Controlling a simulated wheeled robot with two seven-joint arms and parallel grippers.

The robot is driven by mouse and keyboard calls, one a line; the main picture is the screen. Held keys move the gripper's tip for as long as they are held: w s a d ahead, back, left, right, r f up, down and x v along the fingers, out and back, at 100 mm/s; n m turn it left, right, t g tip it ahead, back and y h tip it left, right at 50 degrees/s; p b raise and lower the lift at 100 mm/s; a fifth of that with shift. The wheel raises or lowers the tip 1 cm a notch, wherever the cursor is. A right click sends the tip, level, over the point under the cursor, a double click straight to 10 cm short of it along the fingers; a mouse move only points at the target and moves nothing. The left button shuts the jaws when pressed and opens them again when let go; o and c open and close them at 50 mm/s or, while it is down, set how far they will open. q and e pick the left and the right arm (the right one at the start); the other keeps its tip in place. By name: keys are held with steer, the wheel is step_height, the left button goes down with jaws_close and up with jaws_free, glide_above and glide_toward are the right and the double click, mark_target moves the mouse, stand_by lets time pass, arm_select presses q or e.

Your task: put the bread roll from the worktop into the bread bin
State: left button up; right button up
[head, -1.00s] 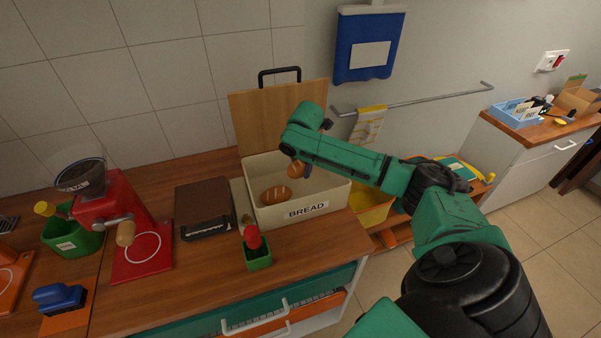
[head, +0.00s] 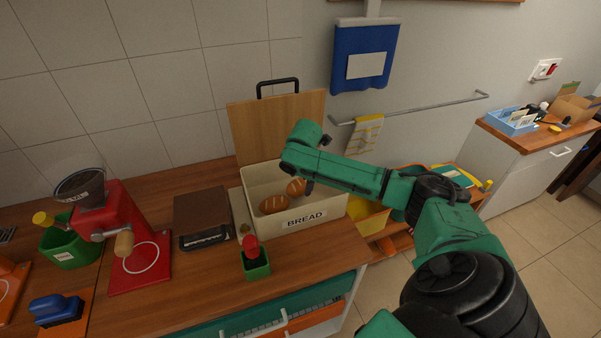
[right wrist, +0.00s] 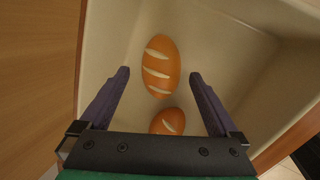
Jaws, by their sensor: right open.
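The cream bread bin (head: 330,211), labelled BREAD, stands on the worktop with its wooden lid (head: 281,125) upright behind it. Two scored brown rolls are inside: one bread roll (head: 296,187) is partly hidden by my right gripper (head: 306,184), and the other roll (head: 273,205) lies to its left. In the right wrist view, one roll (right wrist: 160,67) lies on the bin floor and another roll (right wrist: 168,121) is nearer the gripper, partly covered by its body. My right gripper is open over the bin, with its fingers clear of both rolls. My left gripper is out of view.
A green pot with a red top (head: 256,261) stands in front of the bin. A brown box (head: 202,217) and a red grinder (head: 127,237) are to the left. A yellow bin (head: 367,219) is to the right. A towel rail (head: 432,107) runs along the wall.

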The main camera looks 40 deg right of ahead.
steer(key=v, duration=0.9)
steer(key=shift+r+b, duration=0.2)
steer(key=shift+b, duration=0.15)
steer(key=shift+s, duration=0.15)
